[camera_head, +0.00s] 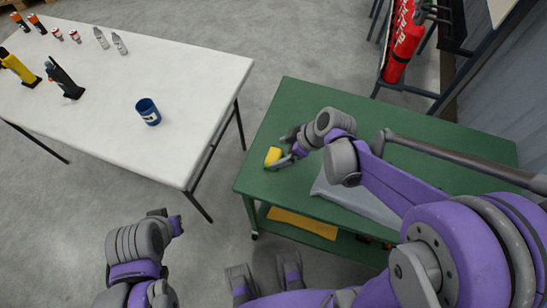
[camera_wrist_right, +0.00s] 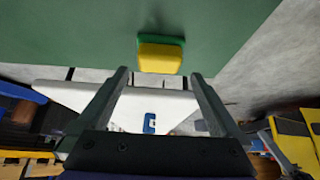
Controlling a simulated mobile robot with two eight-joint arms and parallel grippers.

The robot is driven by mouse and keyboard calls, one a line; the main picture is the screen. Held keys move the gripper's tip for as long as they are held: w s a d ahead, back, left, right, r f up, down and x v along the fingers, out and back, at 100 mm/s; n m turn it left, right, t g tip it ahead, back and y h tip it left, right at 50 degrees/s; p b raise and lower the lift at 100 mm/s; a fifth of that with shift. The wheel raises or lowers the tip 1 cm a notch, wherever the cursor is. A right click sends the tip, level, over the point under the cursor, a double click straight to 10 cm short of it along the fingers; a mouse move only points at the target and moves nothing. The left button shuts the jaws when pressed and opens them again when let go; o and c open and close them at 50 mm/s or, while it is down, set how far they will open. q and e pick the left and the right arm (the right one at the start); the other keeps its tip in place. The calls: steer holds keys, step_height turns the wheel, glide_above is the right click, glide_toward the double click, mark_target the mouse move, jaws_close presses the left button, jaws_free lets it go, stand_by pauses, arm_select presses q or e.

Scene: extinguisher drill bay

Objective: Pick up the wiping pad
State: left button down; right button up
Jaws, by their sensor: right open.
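The wiping pad (camera_head: 273,156) is a small yellow block near the left edge of the green table (camera_head: 285,97). In the right wrist view the pad (camera_wrist_right: 160,58) shows a yellow face with a green layer along its far side. My right gripper (camera_head: 287,148) is right by the pad in the head view. In the wrist view my right gripper (camera_wrist_right: 159,76) is open, with nothing between its fingers, and the pad lies just beyond the fingertips, roughly centred.
A grey flat sheet (camera_head: 355,203) lies on the green table beneath my right arm. A yellow item (camera_head: 302,222) lies on the lower shelf. A white table (camera_head: 120,110) at left holds a blue cup (camera_head: 148,112) and several bottles. A red extinguisher (camera_head: 403,40) stands at the back.

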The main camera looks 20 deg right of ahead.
mark_target(274, 155)
steer(key=x, duration=0.4)
steer(key=shift+w+f+b, duration=0.15)
steer(key=shift+f+b, duration=0.2)
steer(key=shift+f, duration=0.05)
steer(key=c, duration=1.2)
step_height(274, 155, up, 10)
steer(key=shift+r+p, duration=0.1)
steer(key=shift+p, duration=0.85)
steer(key=shift+c, duration=0.2)
steer(key=o, duration=1)
steer(key=shift+c, duration=0.2)
steer(key=c, duration=0.6)
steer(key=shift+c, duration=0.2)
